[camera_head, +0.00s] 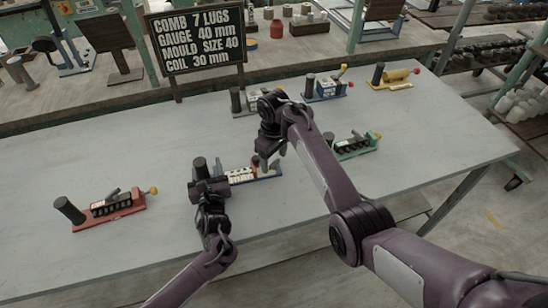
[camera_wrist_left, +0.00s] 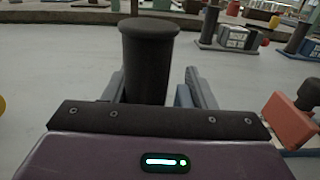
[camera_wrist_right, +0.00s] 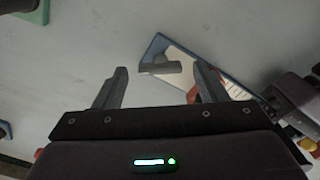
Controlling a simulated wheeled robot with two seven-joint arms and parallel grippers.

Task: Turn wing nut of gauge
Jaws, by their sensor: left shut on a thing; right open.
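The gauge with a blue base (camera_head: 262,174) lies at the middle of the table, with a white printed scale and a dark upright post at its left end. My left gripper (camera_head: 204,192) is shut on that dark post (camera_wrist_left: 148,62). My right gripper (camera_head: 270,163) is open above the gauge's right end. In the right wrist view, a grey wing-shaped piece (camera_wrist_right: 160,68), seemingly the wing nut, shows between and beyond the open fingertips (camera_wrist_right: 160,78), apart from them. The blue-edged base (camera_wrist_right: 152,46) runs behind the right finger. My right arm and hand partly hide the gauge's right end in the head view.
Other gauges stand on the grey table (camera_head: 150,165): red (camera_head: 108,210) at left, green (camera_head: 356,146) close right of my right arm, blue (camera_head: 326,90) and yellow (camera_head: 396,80) behind. A black sign (camera_head: 197,40) stands at the back. The table's left middle is clear.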

